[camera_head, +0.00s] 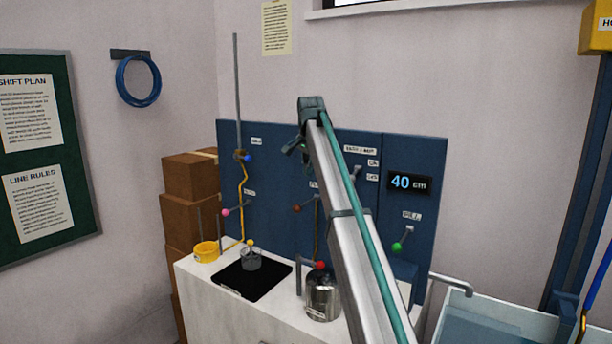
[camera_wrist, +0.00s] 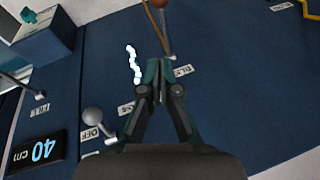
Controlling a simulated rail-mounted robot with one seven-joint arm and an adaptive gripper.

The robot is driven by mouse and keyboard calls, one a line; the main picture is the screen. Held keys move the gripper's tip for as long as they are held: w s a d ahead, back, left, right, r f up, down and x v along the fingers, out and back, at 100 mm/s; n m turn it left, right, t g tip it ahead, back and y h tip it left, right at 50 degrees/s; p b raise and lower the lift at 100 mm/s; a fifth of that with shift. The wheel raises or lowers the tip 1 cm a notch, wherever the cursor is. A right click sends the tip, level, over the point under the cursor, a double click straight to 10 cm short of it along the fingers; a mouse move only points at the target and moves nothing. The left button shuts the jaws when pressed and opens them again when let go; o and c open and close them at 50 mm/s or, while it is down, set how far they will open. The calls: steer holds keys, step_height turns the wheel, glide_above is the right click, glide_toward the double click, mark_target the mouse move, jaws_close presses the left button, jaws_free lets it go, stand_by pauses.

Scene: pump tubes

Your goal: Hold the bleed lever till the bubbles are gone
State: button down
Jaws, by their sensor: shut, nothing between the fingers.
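The bleed lever has a brown knob (camera_head: 297,208) and a grey rod on the blue panel. In the head view my arm hides most of the gripper. White bubbles (camera_wrist: 133,64) form a wavy column left of the fingers. The display (camera_head: 409,183) reads 40 cm.
A grey-knobbed lever (camera_wrist: 94,116) stands by an OFF label, left of my fingers. Pink (camera_head: 226,213) and green (camera_head: 397,247) knobbed levers flank the bleed lever. A metal pot (camera_head: 322,300) and black mat (camera_head: 235,281) occupy the white bench (camera_head: 205,305) below.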

steer(key=p, duration=0.2)
glide_above(301, 206)
steer(key=d, duration=0.2)
step_height(301, 206, down, 7)
steer(key=f, duration=0.1)
steer(key=s+f+p, duration=0.1)
steer(key=a+f, duration=0.1)
steer(key=shift+s+a, duration=0.1)
steer(key=shift+s, duration=0.15)
steer(key=shift+s+a+f+p, duration=0.1)
steer(key=shift+a+f+p, duration=0.2)
steer(key=shift+f, duration=0.3)
